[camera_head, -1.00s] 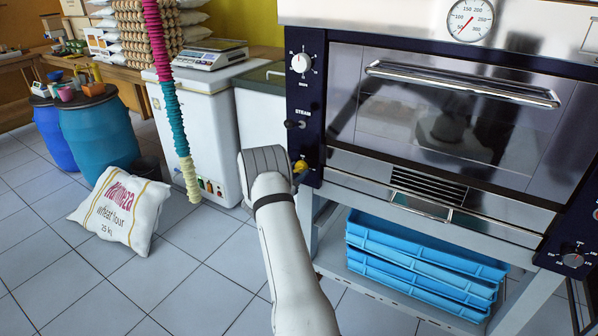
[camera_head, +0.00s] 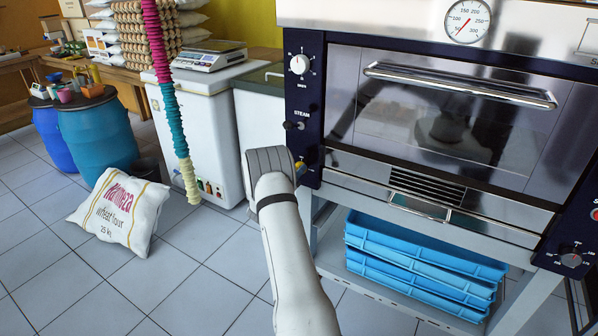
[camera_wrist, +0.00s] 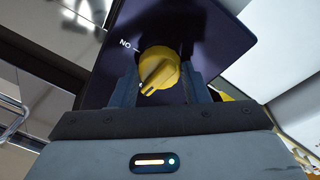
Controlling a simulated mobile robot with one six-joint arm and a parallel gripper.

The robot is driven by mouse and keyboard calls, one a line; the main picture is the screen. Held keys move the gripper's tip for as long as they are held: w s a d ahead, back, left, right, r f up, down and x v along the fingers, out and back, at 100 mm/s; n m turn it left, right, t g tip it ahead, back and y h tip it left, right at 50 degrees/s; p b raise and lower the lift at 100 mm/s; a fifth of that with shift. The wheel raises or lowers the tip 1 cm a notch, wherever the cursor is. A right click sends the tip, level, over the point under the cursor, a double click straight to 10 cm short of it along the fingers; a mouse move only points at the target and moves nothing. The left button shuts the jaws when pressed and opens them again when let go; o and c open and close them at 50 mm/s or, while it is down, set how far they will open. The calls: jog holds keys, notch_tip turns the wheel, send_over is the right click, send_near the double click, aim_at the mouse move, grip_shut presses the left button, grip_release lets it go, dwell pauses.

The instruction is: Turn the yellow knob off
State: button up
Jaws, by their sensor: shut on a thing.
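The yellow knob (camera_wrist: 160,70) sits on the oven's dark control panel, and my gripper's two fingers stand on either side of it in the wrist view. A white "ON" label with a short line is printed beside the knob. The knob's raised grip lies slanted, and the line on it does not clearly point at the "ON" mark. In the head view only a small yellow part of the knob (camera_head: 300,167) shows past my gripper (camera_head: 272,163), which hides the rest. My gripper (camera_wrist: 165,92) is shut on the knob.
The oven (camera_head: 440,110) has a long door handle (camera_head: 460,84) and a black steam knob (camera_head: 293,126) above the yellow one. Blue trays (camera_head: 420,262) are stacked below. A flour sack (camera_head: 120,212) lies on the tiled floor at left. A white chest freezer (camera_head: 200,130) stands behind.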

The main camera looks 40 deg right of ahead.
jog(key=shift+w+a+r+n+t, duration=0.2)
jog(key=shift+w+n+t, duration=0.1)
jog(key=shift+n, duration=0.4)
jog(key=shift+f, duration=0.1)
jog(key=o, duration=0.9)
jog(key=shift+s, duration=0.1)
jog(key=shift+o, duration=0.3)
jog(key=shift+d+f, duration=0.1)
jog(key=v, duration=0.8)
jog(key=shift+p, duration=0.4)
